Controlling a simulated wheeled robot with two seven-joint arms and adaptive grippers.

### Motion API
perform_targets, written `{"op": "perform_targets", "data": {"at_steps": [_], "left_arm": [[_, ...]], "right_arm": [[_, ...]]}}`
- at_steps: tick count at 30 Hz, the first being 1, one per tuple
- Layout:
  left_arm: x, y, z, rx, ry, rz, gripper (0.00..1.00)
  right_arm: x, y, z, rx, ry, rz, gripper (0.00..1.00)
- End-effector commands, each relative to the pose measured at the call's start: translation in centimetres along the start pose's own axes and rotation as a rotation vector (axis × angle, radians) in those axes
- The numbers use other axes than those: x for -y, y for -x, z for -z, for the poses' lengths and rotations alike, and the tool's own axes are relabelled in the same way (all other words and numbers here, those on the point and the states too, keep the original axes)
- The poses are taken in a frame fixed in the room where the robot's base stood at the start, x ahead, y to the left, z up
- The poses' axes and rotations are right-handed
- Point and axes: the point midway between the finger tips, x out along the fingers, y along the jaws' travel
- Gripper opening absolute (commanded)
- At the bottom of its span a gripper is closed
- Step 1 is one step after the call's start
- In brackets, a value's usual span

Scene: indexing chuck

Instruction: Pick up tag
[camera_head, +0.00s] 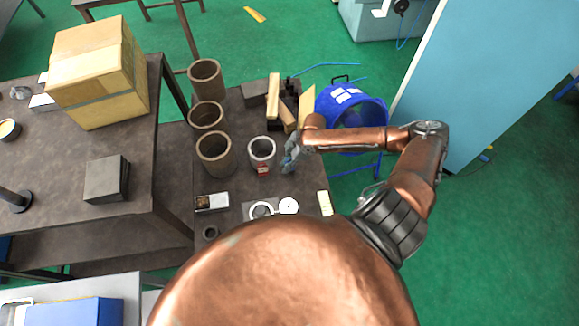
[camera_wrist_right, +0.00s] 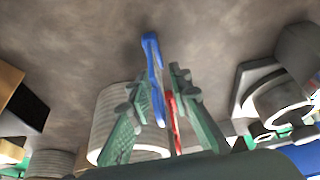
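A small red tag (camera_head: 262,169) shows at the front of a grey ring-shaped cylinder (camera_head: 261,151) on the dark table. My right gripper (camera_head: 290,155) is low over the table just right of that cylinder. In the right wrist view, its two green fingers (camera_wrist_right: 160,82) are a little apart. A narrow blue strip (camera_wrist_right: 152,62) and a red piece (camera_wrist_right: 171,110) show in the gap between them. The blue strip reaches past the fingertips. The ridged cylinder (camera_wrist_right: 108,105) shows behind the left finger. I cannot tell whether the fingers touch the strip. My left gripper is not in view.
Brown open tubes (camera_head: 214,158) stand left of the cylinder. Wooden blocks (camera_head: 273,95) lie behind it. A small black-and-white box (camera_head: 211,202), white rings (camera_head: 262,210) and a pale block (camera_head: 324,203) lie in front. A blue bin (camera_head: 368,112) stands right of the table.

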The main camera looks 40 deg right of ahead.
Motion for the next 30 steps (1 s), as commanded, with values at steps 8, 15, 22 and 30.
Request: {"op": "perform_targets", "data": {"at_steps": [8, 15, 22, 30], "left_arm": [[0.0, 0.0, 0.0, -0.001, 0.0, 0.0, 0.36], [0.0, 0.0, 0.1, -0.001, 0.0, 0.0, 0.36], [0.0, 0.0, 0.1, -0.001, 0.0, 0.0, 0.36], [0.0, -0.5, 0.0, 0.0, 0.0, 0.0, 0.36]], "right_arm": [[0.0, 0.0, 0.0, 0.0, 0.0, 0.0, 0.0], [0.0, 0.0, 0.0, 0.0, 0.0, 0.0, 0.0], [0.0, 0.2, 0.1, 0.0, 0.001, 0.0, 0.0], [-0.1, 3.2, 1.3, 0.0, 0.004, -0.003, 0.0]]}}
